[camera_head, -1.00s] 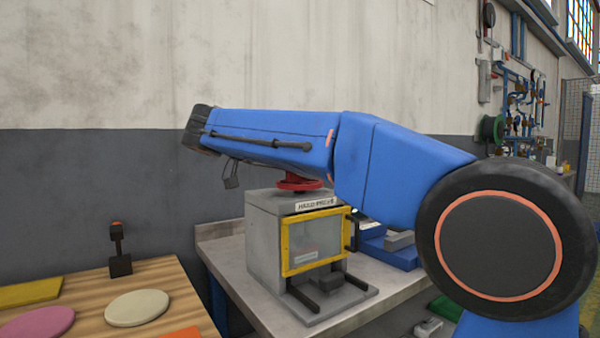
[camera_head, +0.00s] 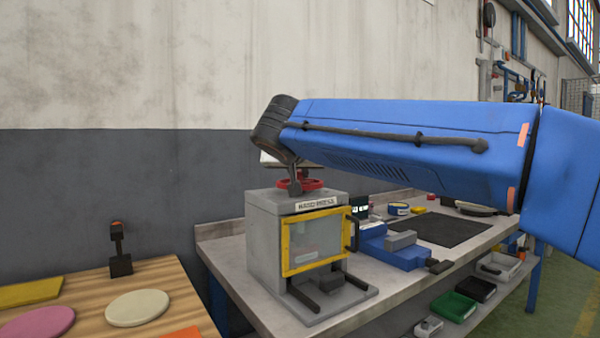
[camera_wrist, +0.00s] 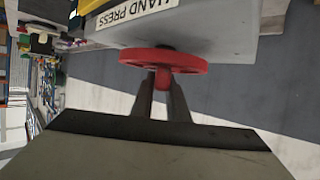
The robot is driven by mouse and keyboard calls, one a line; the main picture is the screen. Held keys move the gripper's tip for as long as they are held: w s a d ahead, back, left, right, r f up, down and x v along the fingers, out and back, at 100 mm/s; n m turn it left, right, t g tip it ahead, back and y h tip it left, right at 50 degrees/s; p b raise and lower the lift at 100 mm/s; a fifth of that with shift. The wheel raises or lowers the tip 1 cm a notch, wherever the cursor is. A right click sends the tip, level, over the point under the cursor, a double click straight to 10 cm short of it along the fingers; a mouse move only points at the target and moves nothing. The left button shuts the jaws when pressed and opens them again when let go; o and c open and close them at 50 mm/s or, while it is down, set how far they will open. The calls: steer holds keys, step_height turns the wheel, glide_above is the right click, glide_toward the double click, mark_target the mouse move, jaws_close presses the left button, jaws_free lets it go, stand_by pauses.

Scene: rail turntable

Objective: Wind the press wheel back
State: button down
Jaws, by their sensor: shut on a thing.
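The red press wheel (camera_head: 312,184) lies flat on top of the grey hand press (camera_head: 265,245), which has a yellow-framed clear door (camera_head: 315,242). My gripper (camera_head: 295,188) reaches down to the wheel's left side in the head view. In the wrist view, the fingers of my gripper (camera_wrist: 161,88) are shut on the near part of the red wheel (camera_wrist: 163,60), around what looks like its handle or rim. The gripper partly hides the wheel in the head view.
The press stands on a grey bench (camera_head: 365,299) with a blue fixture (camera_head: 390,249) and a dark mat (camera_head: 440,229) to its right. A wooden table (camera_head: 165,293) with coloured discs is at the left. My blue arm extends above the bench.

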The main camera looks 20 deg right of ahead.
steer(key=shift+d+n+t+y, duration=0.1)
steer(key=shift+n+t+y, duration=0.3)
steer(key=shift+n+y, duration=2.1)
steer(key=shift+y, duration=0.4)
steer(key=shift+n+y, duration=0.9)
steer(key=shift+y, duration=0.2)
steer(key=shift+n+g+y, duration=0.4)
steer(key=shift+n+y, duration=0.4)
steer(key=shift+y, duration=0.1)
steer(key=shift+w+n+g+y, duration=0.1)
steer(key=shift+n+g+y, duration=1.5)
steer(key=shift+n+y, duration=0.95)
steer(key=n+g+y, duration=0.1)
steer(key=n+g, duration=0.1)
steer(key=n+g+y, duration=0.2)
steer(key=n+g, duration=0.1)
steer(key=shift+f+n+y, duration=0.1)
steer(key=shift+n+y, duration=0.15)
steer(key=n+g, duration=0.5)
steer(key=g, duration=0.1)
steer(key=shift+n+g, duration=0.3)
steer(key=shift+g, duration=0.1)
